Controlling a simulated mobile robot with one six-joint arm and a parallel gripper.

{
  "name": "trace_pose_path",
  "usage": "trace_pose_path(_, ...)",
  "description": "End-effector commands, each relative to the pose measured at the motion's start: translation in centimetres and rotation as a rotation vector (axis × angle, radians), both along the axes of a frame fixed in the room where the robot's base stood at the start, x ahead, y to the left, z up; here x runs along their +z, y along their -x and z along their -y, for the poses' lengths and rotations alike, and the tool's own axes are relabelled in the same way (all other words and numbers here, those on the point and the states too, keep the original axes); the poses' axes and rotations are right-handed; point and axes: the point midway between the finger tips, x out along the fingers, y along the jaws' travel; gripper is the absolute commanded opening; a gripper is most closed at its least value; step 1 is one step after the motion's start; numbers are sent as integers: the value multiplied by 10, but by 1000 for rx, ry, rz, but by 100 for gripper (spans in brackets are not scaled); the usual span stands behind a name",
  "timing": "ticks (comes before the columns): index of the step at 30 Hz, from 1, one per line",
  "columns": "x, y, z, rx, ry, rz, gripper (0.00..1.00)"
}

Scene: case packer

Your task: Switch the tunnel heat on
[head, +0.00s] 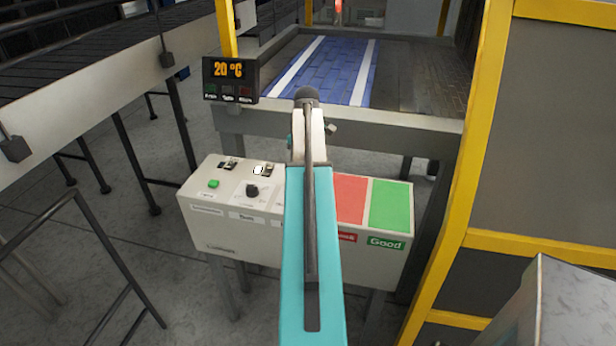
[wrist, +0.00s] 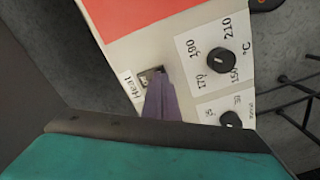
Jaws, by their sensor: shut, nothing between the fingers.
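The heat switch (wrist: 150,76) is a small rocker or toggle in a metal plate beside the "Heat" label (wrist: 128,86) in the wrist view. My gripper (wrist: 158,78) is shut and empty, its tip right at the switch and covering part of it. I cannot tell whether it touches, nor which way the switch is set. In the head view my arm hides the gripper and the middle of the control box (head: 225,240). The display (head: 230,79) above the box reads 20 °C.
A temperature dial (wrist: 220,64), marked 150 to 210 °C, and a smaller knob (wrist: 231,119) sit close to the switch. The box also has a green button (head: 214,184), a red panel (head: 351,199) and a green panel (head: 390,206). A yellow post (head: 463,190) stands close on the right.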

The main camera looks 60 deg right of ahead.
Motion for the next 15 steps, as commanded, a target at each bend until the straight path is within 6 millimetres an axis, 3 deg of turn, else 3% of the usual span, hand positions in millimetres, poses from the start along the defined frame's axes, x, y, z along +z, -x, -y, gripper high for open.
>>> trace_pose_path(15,-5,0,0,0,0,0,0)
